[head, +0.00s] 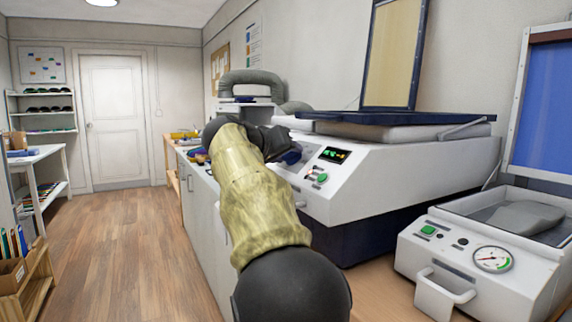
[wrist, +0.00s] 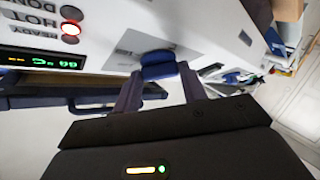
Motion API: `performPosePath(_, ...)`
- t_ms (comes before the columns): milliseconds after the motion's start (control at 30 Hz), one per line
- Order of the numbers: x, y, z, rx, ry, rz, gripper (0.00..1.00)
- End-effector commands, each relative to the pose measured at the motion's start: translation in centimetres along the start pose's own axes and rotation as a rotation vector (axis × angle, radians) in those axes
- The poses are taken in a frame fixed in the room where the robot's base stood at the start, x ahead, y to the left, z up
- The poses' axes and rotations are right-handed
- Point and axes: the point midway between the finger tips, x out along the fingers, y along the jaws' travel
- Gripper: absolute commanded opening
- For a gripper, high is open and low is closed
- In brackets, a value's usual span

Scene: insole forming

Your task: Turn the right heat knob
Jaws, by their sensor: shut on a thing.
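A blue knob (wrist: 158,66) sits on the white front panel of the heating machine (head: 390,170). In the wrist view my gripper (wrist: 160,80) has its two dark fingers on either side of the knob and is shut on it. In the head view my gripper (head: 288,150) is at the left part of the machine's front panel, and the arm hides most of this area. I cannot tell the knob's turn angle, and I see no second knob clearly.
The machine has a lit display (head: 335,155) and a green button (head: 322,177). A red lamp (wrist: 71,28) glows by the HOT label in the wrist view. A white unit with a gauge (head: 492,259) stands at the right. The floor (head: 125,245) at left is clear.

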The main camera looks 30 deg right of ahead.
Motion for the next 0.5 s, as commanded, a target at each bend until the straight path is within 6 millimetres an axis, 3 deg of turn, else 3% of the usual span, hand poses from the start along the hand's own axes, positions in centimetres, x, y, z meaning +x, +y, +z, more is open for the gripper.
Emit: performPosePath(500,-0.09,0.02,-0.28,0.045,0.007,0.04,0.19)
